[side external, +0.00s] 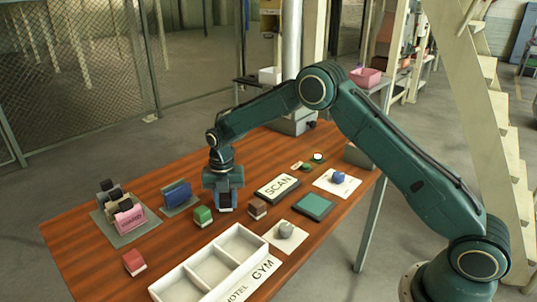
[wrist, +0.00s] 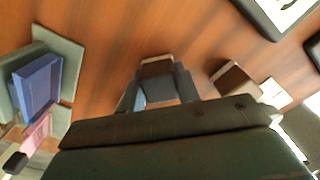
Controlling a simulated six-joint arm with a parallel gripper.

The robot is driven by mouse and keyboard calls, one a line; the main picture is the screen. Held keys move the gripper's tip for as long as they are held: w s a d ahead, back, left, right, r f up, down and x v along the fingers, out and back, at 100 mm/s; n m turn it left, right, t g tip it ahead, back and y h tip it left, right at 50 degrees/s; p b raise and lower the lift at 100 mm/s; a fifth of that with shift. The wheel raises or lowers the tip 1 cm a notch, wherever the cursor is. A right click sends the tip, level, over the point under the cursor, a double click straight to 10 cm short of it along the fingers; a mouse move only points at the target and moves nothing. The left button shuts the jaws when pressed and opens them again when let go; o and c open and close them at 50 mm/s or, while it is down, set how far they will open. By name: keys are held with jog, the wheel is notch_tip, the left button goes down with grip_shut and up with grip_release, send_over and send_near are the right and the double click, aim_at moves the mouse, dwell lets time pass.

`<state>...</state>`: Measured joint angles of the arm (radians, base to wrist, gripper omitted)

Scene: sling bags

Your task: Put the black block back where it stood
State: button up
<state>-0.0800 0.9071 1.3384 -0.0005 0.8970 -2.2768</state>
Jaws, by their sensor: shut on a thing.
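My gripper (side external: 224,196) points down over the middle of the table and is shut on a dark block with a pale lower edge, which looks like the black block (side external: 226,208). In the wrist view the block (wrist: 157,69) sits between the two fingers of my gripper (wrist: 158,86), its dark face and pale edge showing beyond them. The fingers hide much of it. It is low over the wood; I cannot tell whether it touches the table. A green block (side external: 203,216) stands just left of it, and a brown block (side external: 257,208) just right.
A red block (side external: 134,262) stands at front left. Pink and dark bags (side external: 130,217) and a blue bag (side external: 177,193) stand on grey bases at left. A white compartment tray (side external: 193,290) is in front. The SCAN pad (side external: 278,188) and teal pad (side external: 314,206) lie right.

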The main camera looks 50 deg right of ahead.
aim_at(225, 196)
jog(key=shift+f, duration=0.15)
jog(key=o, duration=1)
jog(key=shift+o, duration=0.2)
notch_tip(225, 196, up, 12)
jog(key=shift+r, duration=0.2)
